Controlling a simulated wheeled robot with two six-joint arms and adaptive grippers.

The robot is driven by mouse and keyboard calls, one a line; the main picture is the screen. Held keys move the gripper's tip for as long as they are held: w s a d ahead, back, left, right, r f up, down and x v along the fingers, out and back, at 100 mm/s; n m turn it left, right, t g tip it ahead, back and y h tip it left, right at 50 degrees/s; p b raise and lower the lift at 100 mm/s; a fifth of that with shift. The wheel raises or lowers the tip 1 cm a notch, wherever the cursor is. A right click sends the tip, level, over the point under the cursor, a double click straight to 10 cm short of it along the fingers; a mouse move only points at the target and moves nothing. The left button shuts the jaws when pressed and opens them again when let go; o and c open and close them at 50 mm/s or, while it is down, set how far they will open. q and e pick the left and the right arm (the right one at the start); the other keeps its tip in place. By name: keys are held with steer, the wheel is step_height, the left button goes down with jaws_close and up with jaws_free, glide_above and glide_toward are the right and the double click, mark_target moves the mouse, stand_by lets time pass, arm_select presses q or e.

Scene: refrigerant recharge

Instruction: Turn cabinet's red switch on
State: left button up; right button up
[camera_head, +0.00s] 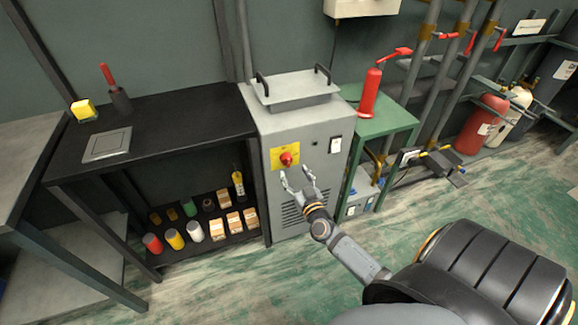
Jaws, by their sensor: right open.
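The grey cabinet (318,128) stands against the wall in the middle of the view. Its red switch (287,159) is a knob on a yellow plate (275,154) on the upper left of the front face. My right gripper (297,173) is open and empty, in front of the cabinet. Its fingers show just below and to the right of the red switch, and look apart from it. The exact gap in depth cannot be told. The switch's turn position is too small to read. My left gripper is not in view.
A black shelf table (165,115) with several cans and boxes stands left of the cabinet. A lidded tray with handles (294,86) is on the cabinet top. The floor in front is clear.

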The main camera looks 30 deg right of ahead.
mark_target(289, 164)
steer(key=b+x, duration=0.1)
steer(key=x, duration=0.4)
steer(key=shift+f, duration=0.1)
steer(key=shift+w+d, duration=0.1)
steer(key=shift+w, duration=0.4)
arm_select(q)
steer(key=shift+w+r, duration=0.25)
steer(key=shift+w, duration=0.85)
arm_select(e)
steer(key=c, duration=1.1)
steer(key=shift+c, duration=0.2)
